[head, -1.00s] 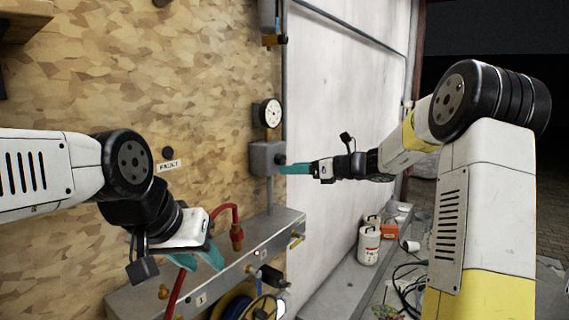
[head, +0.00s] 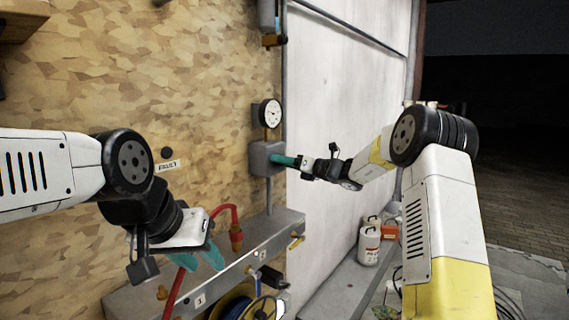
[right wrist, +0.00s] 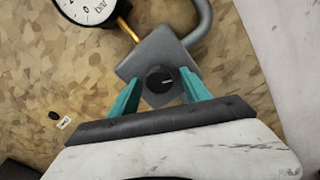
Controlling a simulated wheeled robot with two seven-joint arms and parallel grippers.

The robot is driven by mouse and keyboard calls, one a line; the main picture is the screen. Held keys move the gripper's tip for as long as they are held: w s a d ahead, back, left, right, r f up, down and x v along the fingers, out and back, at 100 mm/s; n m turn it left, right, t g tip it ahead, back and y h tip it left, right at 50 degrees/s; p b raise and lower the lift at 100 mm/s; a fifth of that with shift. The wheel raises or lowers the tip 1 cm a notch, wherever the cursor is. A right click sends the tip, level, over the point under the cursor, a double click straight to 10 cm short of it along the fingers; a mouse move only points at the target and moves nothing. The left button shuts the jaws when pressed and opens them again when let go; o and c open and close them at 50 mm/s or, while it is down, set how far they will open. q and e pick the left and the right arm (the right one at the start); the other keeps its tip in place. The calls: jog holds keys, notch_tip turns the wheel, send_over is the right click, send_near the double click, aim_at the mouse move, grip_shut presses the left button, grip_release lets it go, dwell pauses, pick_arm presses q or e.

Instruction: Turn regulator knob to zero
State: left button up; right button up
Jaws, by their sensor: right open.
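The regulator is a grey box (head: 265,157) on the chipboard wall, below a round white gauge (head: 270,113). In the head view this gripper (head: 278,159) is at the regulator's face and hides the knob. My left gripper (head: 202,259) hangs at the lower left, away from the regulator; its teal fingers look apart and empty.
A grey manifold ledge (head: 225,270) with a red hose (head: 226,208) runs below the regulator. A grey pipe (right wrist: 203,20) curves beside it. White canisters (head: 369,243) stand on the right. A label (head: 168,166) is on the wall at left.

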grip_shut()
jog(key=shift+n, duration=0.3)
jog(key=n, duration=2.2)
jog(key=shift+w+d, duration=0.1)
jog(key=shift+d, duration=0.05)
jog(key=shift+n, duration=0.4)
